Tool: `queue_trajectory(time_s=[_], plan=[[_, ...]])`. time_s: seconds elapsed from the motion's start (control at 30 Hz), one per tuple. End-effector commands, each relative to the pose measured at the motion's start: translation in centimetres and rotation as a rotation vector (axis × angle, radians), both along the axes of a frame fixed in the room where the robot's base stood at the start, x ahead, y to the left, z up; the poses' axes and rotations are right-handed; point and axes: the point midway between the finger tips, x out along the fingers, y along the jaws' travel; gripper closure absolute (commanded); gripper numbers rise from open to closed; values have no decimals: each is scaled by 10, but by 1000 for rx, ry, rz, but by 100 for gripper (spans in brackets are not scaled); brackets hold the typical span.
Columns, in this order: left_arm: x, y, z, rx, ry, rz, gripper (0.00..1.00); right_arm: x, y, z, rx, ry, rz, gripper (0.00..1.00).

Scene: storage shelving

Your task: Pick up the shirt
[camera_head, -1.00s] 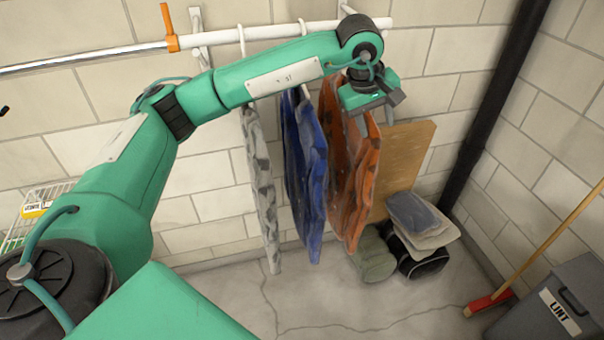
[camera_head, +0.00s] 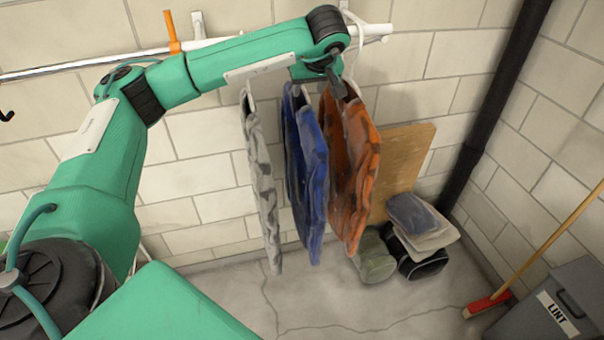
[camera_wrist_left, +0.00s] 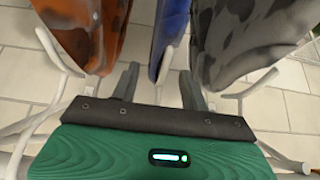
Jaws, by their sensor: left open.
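Three shirts hang from the rail: a grey patterned one (camera_head: 262,185), a blue one (camera_head: 309,170) and an orange one (camera_head: 352,170). My left gripper (camera_head: 316,86) is at the tops of the blue and orange shirts. In the left wrist view its two dark fingers (camera_wrist_left: 158,84) are apart, with the top of the blue shirt (camera_wrist_left: 172,35) and its white hanger just ahead of the space between them. There the orange shirt (camera_wrist_left: 90,35) is at the left and the grey shirt (camera_wrist_left: 255,40) at the right. I cannot tell whether the fingers touch any cloth. My right gripper is out of view.
The white rail (camera_head: 375,31) runs along the brick wall, partly behind my arm, with an orange clip (camera_head: 171,32) on it. A wooden board (camera_head: 405,160), folded cloths and bags (camera_head: 420,220) stand below right. A broom (camera_head: 545,235) and grey bin (camera_head: 560,305) are farther right.

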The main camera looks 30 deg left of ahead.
Motion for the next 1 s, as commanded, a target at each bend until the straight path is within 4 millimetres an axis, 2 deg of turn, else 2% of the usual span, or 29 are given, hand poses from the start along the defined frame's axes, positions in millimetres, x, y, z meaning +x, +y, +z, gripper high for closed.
queue_trajectory(time_s=[0.17, 0.4, 0.7, 0.77, 0.93, 1.0], plan=[[4, 7, -11, 1, 3, 2, 55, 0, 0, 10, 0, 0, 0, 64], [14, 19, -41, -1, 2, 2, 55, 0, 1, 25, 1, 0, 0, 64], [17, 22, -48, 0, 0, 1, 55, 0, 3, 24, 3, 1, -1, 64], [16, 22, -48, 0, 0, 1, 65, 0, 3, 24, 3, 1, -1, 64], [17, 22, -47, 0, 0, 1, 98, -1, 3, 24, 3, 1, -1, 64], [16, 22, -47, 0, 0, 1, 100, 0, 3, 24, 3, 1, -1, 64]])
